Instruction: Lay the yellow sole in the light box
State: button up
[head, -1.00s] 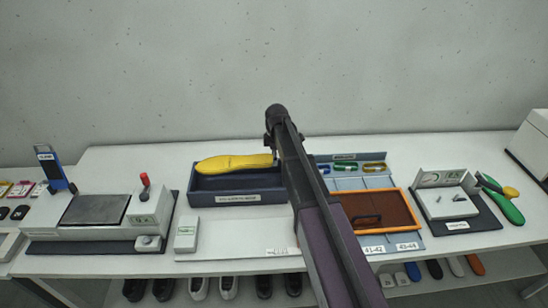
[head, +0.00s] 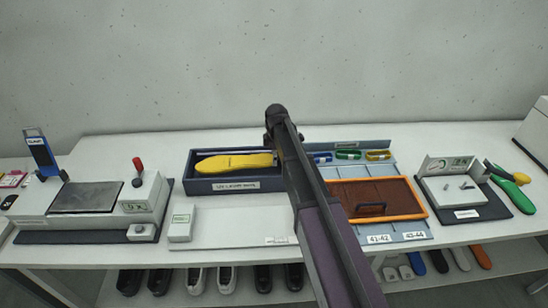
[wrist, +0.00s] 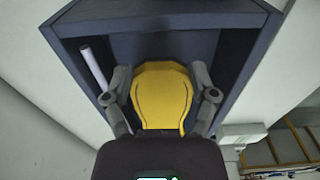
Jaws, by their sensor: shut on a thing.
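The yellow sole (head: 235,162) shows inside the outline of the dark blue light box (head: 236,185), lying lengthwise along it. I cannot tell whether its underside touches the box floor. In the wrist view the sole (wrist: 160,95) is between the two fingers of my gripper (wrist: 160,82), which is shut on it. The box's walls (wrist: 165,18) surround the sole and fingers there, with a white tube along the left side. In the head view my arm hides the gripper and the box's right end.
An orange-framed brown lid (head: 375,199) lies on a blue-grey tray right of the box. A press-like device (head: 85,198) stands at left, and a small white block (head: 182,222) sits in front of the box.

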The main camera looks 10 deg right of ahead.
jog(key=shift+f+b, duration=1.75)
jog(key=shift+f, duration=0.25)
jog(key=o, duration=1.2)
jog(key=shift+r, duration=0.1)
